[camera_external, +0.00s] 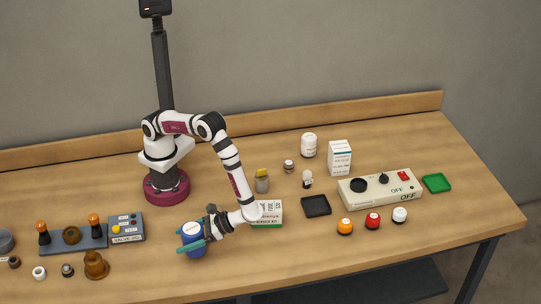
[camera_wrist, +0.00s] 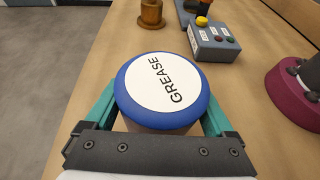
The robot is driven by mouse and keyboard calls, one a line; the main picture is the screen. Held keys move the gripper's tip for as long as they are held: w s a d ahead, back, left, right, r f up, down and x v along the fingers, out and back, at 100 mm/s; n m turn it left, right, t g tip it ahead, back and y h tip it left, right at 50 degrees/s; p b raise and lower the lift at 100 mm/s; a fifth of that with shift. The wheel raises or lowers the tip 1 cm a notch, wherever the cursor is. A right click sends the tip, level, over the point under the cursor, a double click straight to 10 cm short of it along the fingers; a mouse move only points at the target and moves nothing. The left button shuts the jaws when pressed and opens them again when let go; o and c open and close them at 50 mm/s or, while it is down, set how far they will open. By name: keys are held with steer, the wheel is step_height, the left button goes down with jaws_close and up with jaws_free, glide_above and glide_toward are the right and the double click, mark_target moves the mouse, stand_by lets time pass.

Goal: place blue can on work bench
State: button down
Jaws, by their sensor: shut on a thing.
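The blue can (camera_external: 192,240) has a white lid label; the wrist view shows the can (camera_wrist: 163,88) with the word GREASE on top. My gripper (camera_external: 193,241) has its teal fingers on either side of the can and is shut on it. In the wrist view my gripper (camera_wrist: 160,115) shows a finger at each side of the can. The wooden work bench (camera_external: 330,265) is below. Whether the can's base touches the bench or hangs just above it, I cannot tell.
A white service kit box (camera_external: 268,213) lies right of my gripper. A control box (camera_external: 380,189) stands farther right. The front centre of the bench is bare.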

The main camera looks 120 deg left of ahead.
steer(key=shift+f, duration=1.4)
jaws_free()
steer(key=v, duration=1.2)
steer(key=s+a+r+m+t+y, duration=0.2)
steer(key=s+a+r+m+y, duration=0.2)
steer(key=r, duration=0.6)
steer(key=s+a+r+m+t+y, duration=0.2)
steer(key=s+a+m+t+y, duration=0.1)
steer(key=s, duration=0.5)
steer(key=s+a+r+m+t+y, duration=0.2)
steer(key=s+a+m+t, duration=0.3)
steer(key=s+a, duration=0.4)
steer(key=shift+a+r+m+y, duration=0.25)
steer(key=shift+a+m+y, duration=0.2)
steer(key=shift+m+y, duration=0.4)
